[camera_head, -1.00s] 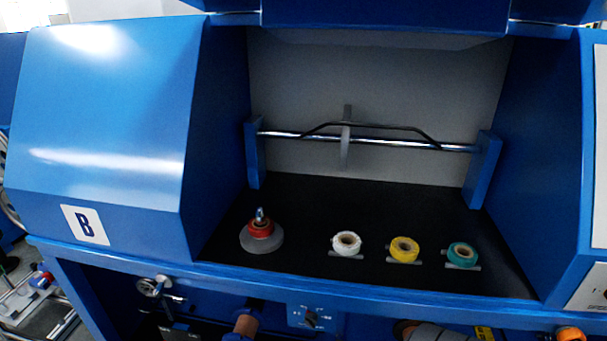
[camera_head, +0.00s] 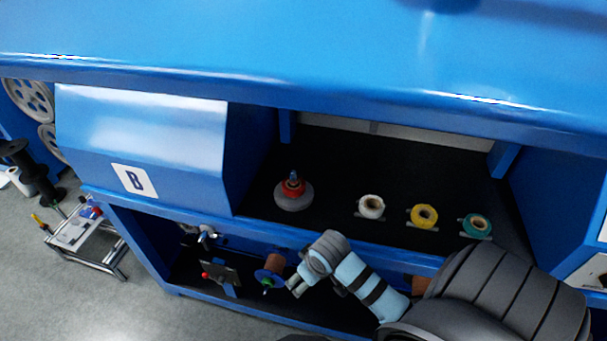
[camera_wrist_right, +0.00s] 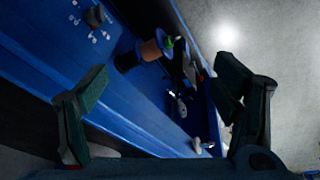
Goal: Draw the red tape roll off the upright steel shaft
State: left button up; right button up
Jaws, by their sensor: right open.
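The red tape roll (camera_head: 293,188) sits around the upright steel shaft (camera_head: 294,174), low on it, above a round grey base (camera_head: 294,203). The shaft's tip shows above the roll. They stand at the left of the black shelf in the head view. My right gripper (camera_head: 294,288) is below and in front of the shelf's blue front edge, apart from the roll. In the right wrist view my right gripper (camera_wrist_right: 163,80) has its fingers spread wide with nothing between them. The roll is not seen in that view. My left gripper is out of view.
White (camera_head: 371,206), yellow (camera_head: 423,216) and green (camera_head: 477,226) tape rolls lie on the shelf to the right. A sloped blue cover (camera_head: 165,150) marked B flanks the shelf's left. A copper-coloured spool (camera_head: 274,263) is below the shelf edge, near my right gripper.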

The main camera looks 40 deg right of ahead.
jog(key=w+d+r, duration=0.5)
jog(key=w+r, duration=0.2)
jog(key=w, duration=0.2)
jog(key=m+p, duration=0.1)
jog(key=m, duration=0.2)
send_near(296, 178)
jog(key=shift+t, duration=0.4)
jog(key=x, duration=0.4)
jog(key=b+x, duration=0.1)
jog(key=x, duration=0.3)
jog(key=b+x, duration=0.1)
jog(key=x, duration=0.3)
jog(key=shift+s+f, duration=0.25)
jog(key=shift+f, duration=0.1)
jog(key=c, duration=1.3)
jog(key=shift+o, duration=0.2)
jog(key=shift+r, duration=0.15)
